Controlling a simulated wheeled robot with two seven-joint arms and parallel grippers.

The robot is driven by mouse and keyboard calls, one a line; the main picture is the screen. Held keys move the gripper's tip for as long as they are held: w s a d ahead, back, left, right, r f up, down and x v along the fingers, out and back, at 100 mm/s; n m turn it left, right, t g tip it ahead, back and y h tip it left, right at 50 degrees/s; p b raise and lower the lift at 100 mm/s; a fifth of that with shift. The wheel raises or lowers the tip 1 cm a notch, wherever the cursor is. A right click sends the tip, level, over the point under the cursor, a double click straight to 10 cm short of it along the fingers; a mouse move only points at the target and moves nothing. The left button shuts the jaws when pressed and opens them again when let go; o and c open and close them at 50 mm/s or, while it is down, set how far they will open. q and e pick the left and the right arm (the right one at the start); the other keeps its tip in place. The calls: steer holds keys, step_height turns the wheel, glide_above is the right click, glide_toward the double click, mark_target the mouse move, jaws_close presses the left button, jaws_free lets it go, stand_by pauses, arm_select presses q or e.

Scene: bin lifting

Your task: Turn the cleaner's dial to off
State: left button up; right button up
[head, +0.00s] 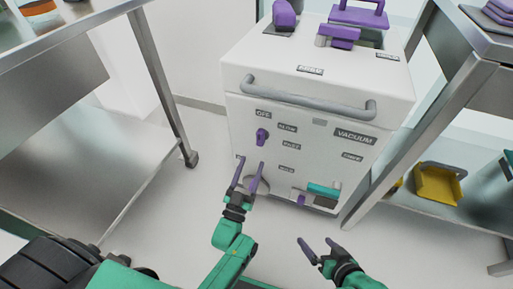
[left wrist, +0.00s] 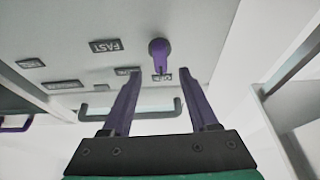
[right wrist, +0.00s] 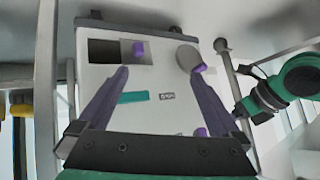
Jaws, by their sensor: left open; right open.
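The cleaner (head: 235,115) is a white box with a grey handle bar across its front. Its purple dial (head: 262,136) sits on the front panel below the OFF label (head: 263,114). In the left wrist view the dial (left wrist: 159,48) is ahead of the fingers, its narrow end pointing down the picture toward the handle bar, near a label I cannot read. My left gripper (head: 249,162) is open and empty, below the dial in the head view; its fingers (left wrist: 158,72) show no contact. My right gripper (head: 314,240) is open and empty, low in front of the cleaner.
A steel table (head: 110,150) stands at the left. A steel rack (head: 415,125) with a yellow bin (head: 437,184) stands at the right. A teal part (head: 323,189) sits low on the cleaner's front. Floor is clear before the cleaner.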

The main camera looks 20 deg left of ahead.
arm_select(q)
steer(key=v, duration=0.6)
steer(key=shift+s+f, duration=0.15)
steer(key=shift+s, duration=0.25)
arm_select(e)
steer(key=shift+s+d+r+g, duration=0.1)
steer(key=shift+d+r+g, duration=0.15)
steer(key=shift+d, duration=0.25)
